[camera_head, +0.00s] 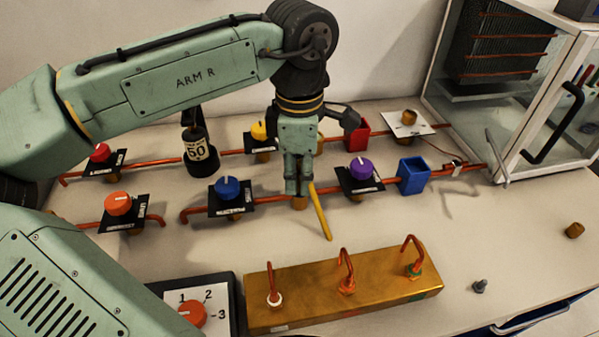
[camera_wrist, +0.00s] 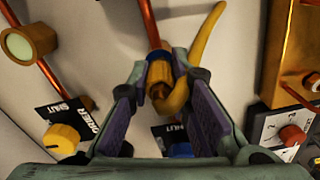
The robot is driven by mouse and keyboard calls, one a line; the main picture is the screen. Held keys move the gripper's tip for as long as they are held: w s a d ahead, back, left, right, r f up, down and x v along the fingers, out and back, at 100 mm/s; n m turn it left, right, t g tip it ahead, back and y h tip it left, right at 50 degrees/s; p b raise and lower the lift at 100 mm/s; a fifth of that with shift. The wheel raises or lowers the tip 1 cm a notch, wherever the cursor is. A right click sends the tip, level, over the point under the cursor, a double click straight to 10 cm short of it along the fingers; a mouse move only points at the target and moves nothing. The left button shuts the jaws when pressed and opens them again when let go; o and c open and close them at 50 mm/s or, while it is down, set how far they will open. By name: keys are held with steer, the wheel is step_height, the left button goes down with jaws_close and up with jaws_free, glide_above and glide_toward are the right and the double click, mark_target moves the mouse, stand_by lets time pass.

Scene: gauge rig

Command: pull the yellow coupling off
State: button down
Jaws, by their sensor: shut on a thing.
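The yellow coupling (camera_wrist: 158,73) is a short yellow and brass fitting at the end of a copper pipe, with a yellow curved tail (camera_wrist: 205,45). In the wrist view it sits between the fingertips of my gripper (camera_wrist: 160,68), which is shut on it. In the head view my gripper (camera_head: 298,188) points down at the front pipe line between the blue-knob and purple-knob valves. The yellow tail (camera_head: 320,212) sticks out toward the front right. My fingers hide most of the coupling there.
A blue-knob valve (camera_head: 228,188) and a purple-knob valve (camera_head: 361,169) flank my gripper. A blue open box (camera_head: 412,176) and a red one (camera_head: 357,135) stand to the right. A brass block (camera_head: 345,292) with hooked copper pipes lies in front. Bench at the right front is mostly clear.

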mark_target(299, 163)
steer(key=shift+r, duration=0.1)
steer(key=shift+r+p, duration=2.3)
steer(key=shift+r, duration=0.15)
